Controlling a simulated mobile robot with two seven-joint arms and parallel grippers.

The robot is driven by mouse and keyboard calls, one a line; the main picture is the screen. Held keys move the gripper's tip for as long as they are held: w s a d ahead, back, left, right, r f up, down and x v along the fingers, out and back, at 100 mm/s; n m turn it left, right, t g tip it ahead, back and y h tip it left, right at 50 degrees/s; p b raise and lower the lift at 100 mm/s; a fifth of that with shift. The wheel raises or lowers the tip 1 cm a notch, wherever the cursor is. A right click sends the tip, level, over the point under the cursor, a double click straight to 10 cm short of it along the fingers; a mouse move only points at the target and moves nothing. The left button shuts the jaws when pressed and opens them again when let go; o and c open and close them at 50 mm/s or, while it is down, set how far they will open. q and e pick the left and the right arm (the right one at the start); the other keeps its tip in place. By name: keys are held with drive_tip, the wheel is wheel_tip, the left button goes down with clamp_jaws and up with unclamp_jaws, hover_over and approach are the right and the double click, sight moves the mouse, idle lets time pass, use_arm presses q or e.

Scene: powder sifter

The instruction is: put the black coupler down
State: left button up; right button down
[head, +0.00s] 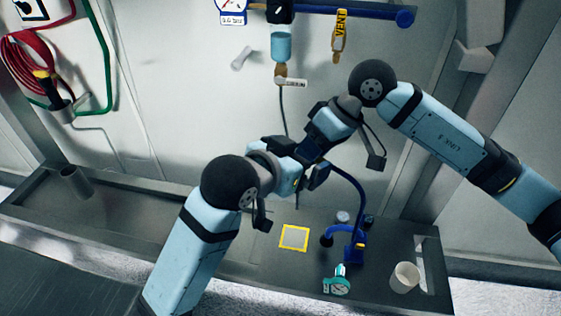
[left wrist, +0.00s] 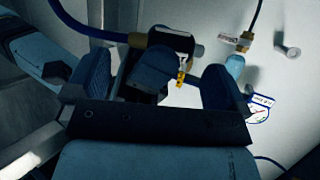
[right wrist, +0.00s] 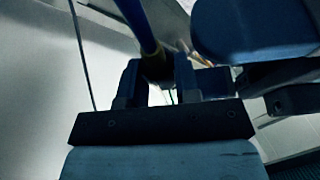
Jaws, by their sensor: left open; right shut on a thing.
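My right gripper (right wrist: 158,82) is shut on the black coupler (right wrist: 154,62), which shows dark between its fingers at the end of a blue hose (right wrist: 138,22). In the head view the two grippers meet above the tray, and the coupler is mostly hidden among them. The blue hose (head: 357,190) curves from there down to the tray's right part. My left gripper (left wrist: 155,85) is open, with its fingers spread on either side of part of my right gripper. The coupler is close beyond it; I cannot tell whether they touch.
A yellow square outline (head: 294,237) marks a clear patch of the grey tray (head: 150,216). Right of it are a blue fitting (head: 354,252), a teal clamp-like part (head: 337,282) and a white cup (head: 405,277).

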use_arm(q)
drive_tip(key=shift+x, duration=2.05)
drive_tip(key=shift+c, duration=0.2)
drive_tip(key=shift+s, duration=0.1)
drive_tip(key=c, duration=0.7)
use_arm(e)
drive_tip(key=c, duration=0.8)
unclamp_jaws()
drive_tip(key=shift+o, duration=0.2)
